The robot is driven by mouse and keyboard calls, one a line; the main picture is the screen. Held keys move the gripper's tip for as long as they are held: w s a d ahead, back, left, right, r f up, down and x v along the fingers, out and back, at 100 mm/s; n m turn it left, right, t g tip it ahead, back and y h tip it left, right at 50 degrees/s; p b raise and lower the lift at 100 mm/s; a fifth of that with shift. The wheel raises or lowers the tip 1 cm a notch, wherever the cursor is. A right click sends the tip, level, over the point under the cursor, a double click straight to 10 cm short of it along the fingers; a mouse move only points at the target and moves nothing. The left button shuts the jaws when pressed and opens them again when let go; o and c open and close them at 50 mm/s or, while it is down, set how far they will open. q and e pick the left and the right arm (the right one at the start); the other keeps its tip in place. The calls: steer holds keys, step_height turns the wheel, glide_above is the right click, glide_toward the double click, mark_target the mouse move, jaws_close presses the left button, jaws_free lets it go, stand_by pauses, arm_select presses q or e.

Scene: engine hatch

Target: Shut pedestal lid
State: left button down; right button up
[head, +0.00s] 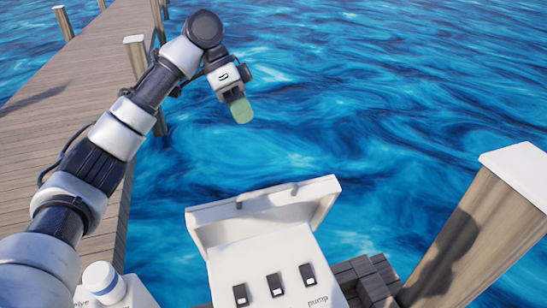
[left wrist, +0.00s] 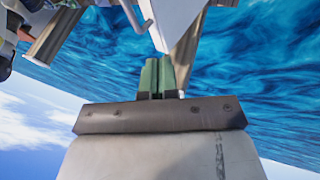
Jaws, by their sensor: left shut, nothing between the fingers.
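The white pedestal (head: 262,268) stands at the bottom middle of the head view, with several dark switches on its top and the word "pump" beside one. Its white lid (head: 262,212) stands open, tilted up along the far edge of the panel. My left gripper (head: 241,108) is beyond and above the lid, over the water, and apart from it. Its green fingers are shut with nothing between them; they also show in the left wrist view (left wrist: 157,76). A white edge, probably the lid (left wrist: 170,22), shows above them there. My right gripper is not in view.
A wooden dock (head: 75,95) with posts runs along the left. A thick white-capped post (head: 480,225) stands at the right. A white rounded knob (head: 101,279) is at the bottom left. Dark planks (head: 365,280) lie right of the pedestal. Open water surrounds my left gripper.

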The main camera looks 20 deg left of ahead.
arm_select(q)
steer(key=s+d+f+p, duration=0.1)
steer(key=d+f, duration=0.1)
steer(key=f, duration=0.1)
steer(key=s+d+f+p, duration=0.2)
steer(key=f, duration=0.1)
steer(key=s+d+f+p, duration=0.2)
steer(key=f, duration=0.1)
steer(key=shift+f, duration=0.15)
steer(key=shift+s+d+f, duration=0.1)
steer(key=shift+s+d, duration=0.1)
steer(key=shift+s, duration=0.1)
steer(key=shift+s+d+f, duration=0.1)
steer(key=shift+f, duration=0.05)
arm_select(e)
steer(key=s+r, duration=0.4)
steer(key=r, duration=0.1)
arm_select(q)
steer(key=shift+f, duration=0.1)
